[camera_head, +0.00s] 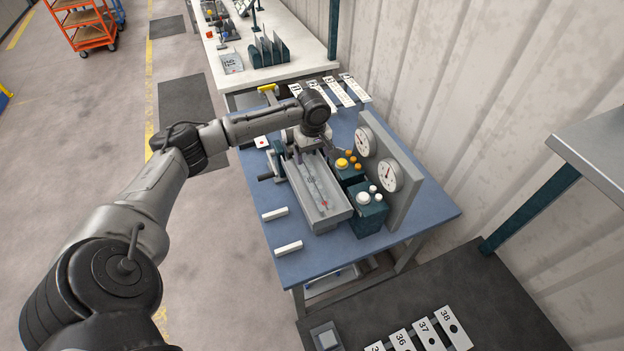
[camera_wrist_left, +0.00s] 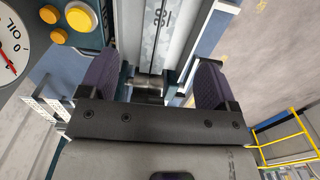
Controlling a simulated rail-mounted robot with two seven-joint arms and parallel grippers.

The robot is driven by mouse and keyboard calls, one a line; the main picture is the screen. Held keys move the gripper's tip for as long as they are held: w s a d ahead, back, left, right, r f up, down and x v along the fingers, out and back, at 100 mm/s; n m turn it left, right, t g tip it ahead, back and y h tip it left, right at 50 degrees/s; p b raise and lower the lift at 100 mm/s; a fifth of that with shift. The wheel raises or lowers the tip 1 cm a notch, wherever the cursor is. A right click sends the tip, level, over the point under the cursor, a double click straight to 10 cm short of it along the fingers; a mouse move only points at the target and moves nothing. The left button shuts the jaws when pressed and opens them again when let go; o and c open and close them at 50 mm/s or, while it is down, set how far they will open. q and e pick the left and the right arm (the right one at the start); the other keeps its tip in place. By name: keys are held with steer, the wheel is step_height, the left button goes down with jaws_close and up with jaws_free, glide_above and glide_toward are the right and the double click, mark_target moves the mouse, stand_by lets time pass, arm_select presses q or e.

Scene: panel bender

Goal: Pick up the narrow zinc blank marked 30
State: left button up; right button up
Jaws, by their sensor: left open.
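A narrow zinc blank (camera_head: 317,181) lies lengthwise in the grey trough of the bender (camera_head: 334,213) on the blue table. In the left wrist view the grey blank (camera_wrist_left: 158,42) runs away from me, with a dark marking that looks like 30 seen upside down. My left gripper (camera_head: 303,150) is over the far end of the trough. In the left wrist view its two dark padded fingers (camera_wrist_left: 156,80) are wide apart, one on each side of the blank's line, with nothing gripped. The blank's far end is hidden under the gripper in the head view. My right gripper is not in view.
Two dial gauges (camera_head: 389,175) and button boxes (camera_head: 368,210) stand close to the trough's right. Two white bars (camera_head: 288,248) lie on the blue table (camera_head: 420,222). Several numbered plates (camera_head: 422,334) lie on the dark surface at the lower right. An orange cart (camera_head: 88,30) stands far left.

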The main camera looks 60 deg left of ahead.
mark_target(312, 179)
arm_select(q)
steer(key=shift+s+a+f, duration=0.1)
steer(key=shift+f, duration=5.2)
steer(key=c, duration=1.1)
steer(key=shift+r, duration=0.15)
